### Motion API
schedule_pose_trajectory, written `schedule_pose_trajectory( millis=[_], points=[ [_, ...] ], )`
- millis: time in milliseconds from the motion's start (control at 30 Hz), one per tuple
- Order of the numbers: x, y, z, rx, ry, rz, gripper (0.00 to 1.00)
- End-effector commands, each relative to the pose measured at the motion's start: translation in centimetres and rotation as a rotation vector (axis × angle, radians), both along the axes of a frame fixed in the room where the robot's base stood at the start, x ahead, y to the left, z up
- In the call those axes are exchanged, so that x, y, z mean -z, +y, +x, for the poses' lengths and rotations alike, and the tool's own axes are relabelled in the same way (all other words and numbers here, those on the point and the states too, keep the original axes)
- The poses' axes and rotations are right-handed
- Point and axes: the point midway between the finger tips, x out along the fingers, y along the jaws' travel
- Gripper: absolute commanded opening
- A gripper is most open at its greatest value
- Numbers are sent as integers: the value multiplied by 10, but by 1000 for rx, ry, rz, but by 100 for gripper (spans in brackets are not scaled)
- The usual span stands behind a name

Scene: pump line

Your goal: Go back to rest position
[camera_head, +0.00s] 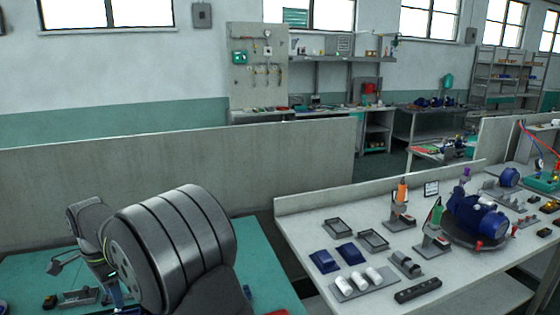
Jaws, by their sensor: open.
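My arm rises at the lower left, with its large dark ribbed link close to the camera. My gripper (60,264) shows small and partly hidden at the far left, above the teal bench top (30,267). It is open, and I see nothing held in it. The links of my arm cover part of the teal bench.
A dark part (73,298) lies on the teal bench below the gripper. The pale bench (310,215) at right carries blue trays (325,261), white cylinders (357,280), two upright tools (402,205) and a blue pump (474,213). A low grey partition (180,155) stands behind.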

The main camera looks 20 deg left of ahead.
Motion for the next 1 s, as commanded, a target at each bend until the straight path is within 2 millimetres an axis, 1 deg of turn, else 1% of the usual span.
schedule_pose_trajectory(
  millis=[400,600,800,1000],
  points=[
    [-13,0,1,340,0,2,46],
    [-18,-1,1,471,0,1,46],
    [-20,-1,2,536,0,0,46],
    [-20,-1,2,547,0,0,46]
  ],
)
